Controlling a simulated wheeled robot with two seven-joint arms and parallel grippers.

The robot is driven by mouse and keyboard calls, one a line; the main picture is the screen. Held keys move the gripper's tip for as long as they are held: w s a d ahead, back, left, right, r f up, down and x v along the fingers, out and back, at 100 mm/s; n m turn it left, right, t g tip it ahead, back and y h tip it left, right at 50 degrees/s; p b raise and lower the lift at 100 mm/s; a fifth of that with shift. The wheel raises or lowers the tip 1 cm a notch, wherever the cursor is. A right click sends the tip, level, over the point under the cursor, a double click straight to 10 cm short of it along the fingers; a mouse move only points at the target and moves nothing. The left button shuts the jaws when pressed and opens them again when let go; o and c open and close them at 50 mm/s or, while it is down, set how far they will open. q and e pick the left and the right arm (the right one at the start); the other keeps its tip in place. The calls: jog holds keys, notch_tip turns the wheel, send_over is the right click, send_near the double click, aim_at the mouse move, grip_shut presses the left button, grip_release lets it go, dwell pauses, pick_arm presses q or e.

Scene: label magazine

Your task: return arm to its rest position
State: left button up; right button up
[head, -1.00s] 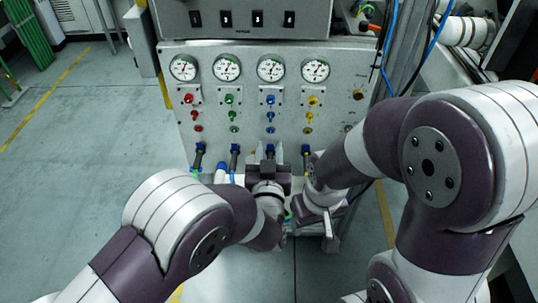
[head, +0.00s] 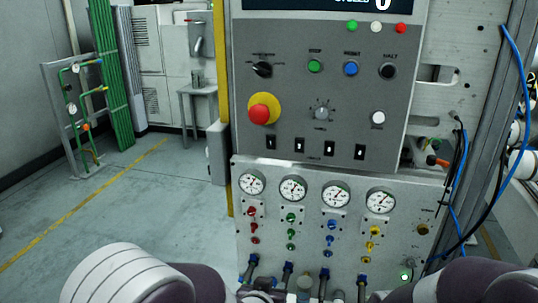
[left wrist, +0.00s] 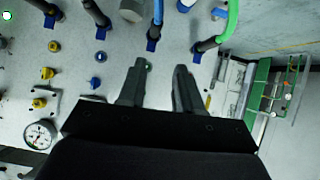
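My left gripper (left wrist: 162,75) shows in the left wrist view with its two dark fingers apart and nothing between them. It faces the grey gauge panel (left wrist: 80,120), which appears upside down there. In the head view my left arm (head: 110,275) shows only as a white and purple link at the lower left edge. My right arm (head: 465,282) shows only as a link at the lower right edge. The right gripper is below the picture and hidden. I cannot make out the left gripper clearly in the head view.
The control box with its red stop button (head: 258,114) stands above the gauge panel (head: 262,172). Capped hoses (head: 288,274) hang along the panel's lower part. Blue and black cables (head: 462,180) run down the right. Open floor (head: 150,215) lies to the left.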

pick_arm(q)
jog(key=s+a+n+g+y+p, duration=0.25)
jog(key=s+a+g, duration=0.75)
jog(key=s+a, duration=0.85)
notch_tip(320, 180, up, 19)
jog(key=w+a+p, duration=0.1)
jog(key=p, duration=1.7)
jog(key=shift+w+a+f+t+y, duration=0.2)
jog(key=shift+w+t+y, duration=0.05)
jog(key=shift+t+y, duration=0.1)
